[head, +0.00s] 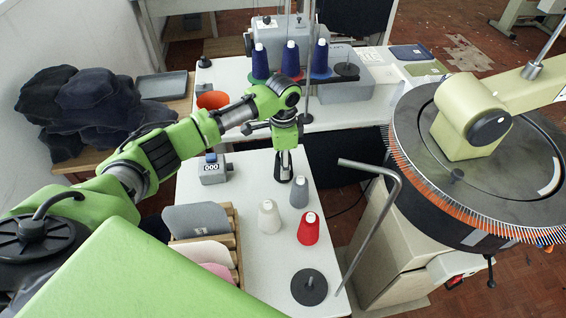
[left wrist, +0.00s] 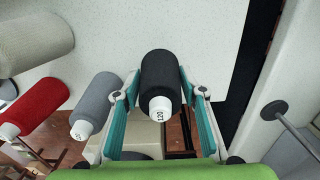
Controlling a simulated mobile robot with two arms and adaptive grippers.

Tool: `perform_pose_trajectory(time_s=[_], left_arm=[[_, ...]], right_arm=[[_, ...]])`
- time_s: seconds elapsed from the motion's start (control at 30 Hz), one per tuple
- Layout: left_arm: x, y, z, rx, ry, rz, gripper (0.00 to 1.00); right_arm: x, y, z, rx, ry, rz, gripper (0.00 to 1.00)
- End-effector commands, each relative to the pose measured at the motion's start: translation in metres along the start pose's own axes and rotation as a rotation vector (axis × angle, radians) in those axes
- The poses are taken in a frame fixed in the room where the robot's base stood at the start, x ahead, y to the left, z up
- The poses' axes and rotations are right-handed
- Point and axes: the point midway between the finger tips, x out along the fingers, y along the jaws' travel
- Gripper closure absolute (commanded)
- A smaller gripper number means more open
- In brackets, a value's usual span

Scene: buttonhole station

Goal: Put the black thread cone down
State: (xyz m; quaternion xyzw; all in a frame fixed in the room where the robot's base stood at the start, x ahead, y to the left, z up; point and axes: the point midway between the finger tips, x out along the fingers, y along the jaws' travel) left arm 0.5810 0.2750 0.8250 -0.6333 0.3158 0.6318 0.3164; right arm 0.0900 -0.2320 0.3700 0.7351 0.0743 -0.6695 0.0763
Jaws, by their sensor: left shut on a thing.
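The black thread cone (left wrist: 161,75) with a white tip marked 120 stands between the fingers of my left gripper (left wrist: 160,95) in the left wrist view. In the head view, my left gripper (head: 284,160) points down over the back of the white table (head: 240,262), shut on the black cone (head: 284,177), which is mostly hidden. I cannot tell whether the cone's base touches the table. A grey cone (head: 299,193), a white cone (head: 269,217) and a red cone (head: 309,229) stand in front of it. My right gripper is not in view.
A black disc with a peg (head: 309,287) lies near the front right of the table. A counter (head: 212,170) stands left of my gripper, and a wooden rack of fabric pieces (head: 234,238) at the left edge. A bent metal rod (head: 372,232) rises along the right edge.

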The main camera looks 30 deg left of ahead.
Motion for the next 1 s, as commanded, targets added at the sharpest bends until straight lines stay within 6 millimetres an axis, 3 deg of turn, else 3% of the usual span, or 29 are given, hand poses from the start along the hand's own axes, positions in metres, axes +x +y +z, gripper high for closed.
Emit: perform_pose_trajectory(time_s=[0.17,0.2,0.23,0.67,0.77,1.0], left_arm=[[0.003,0.0,0.0,-0.001,0.0,0.0,0.85],[0.003,0.0,0.0,-0.001,0.0,0.0,0.51],[0.003,0.0,0.0,-0.001,0.0,0.0,0.45],[-0.004,0.0,-0.001,0.0,0.002,-0.001,0.45],[-0.017,-0.001,-0.001,0.001,0.002,-0.001,0.45],[-0.069,-0.001,-0.001,0.0,0.004,-0.002,0.45]], right_arm=[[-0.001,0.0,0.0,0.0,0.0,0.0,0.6],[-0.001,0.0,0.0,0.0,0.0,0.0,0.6],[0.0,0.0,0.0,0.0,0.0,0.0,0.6],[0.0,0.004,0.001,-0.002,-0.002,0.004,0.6],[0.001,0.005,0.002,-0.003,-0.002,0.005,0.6],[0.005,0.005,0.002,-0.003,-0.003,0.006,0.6]])
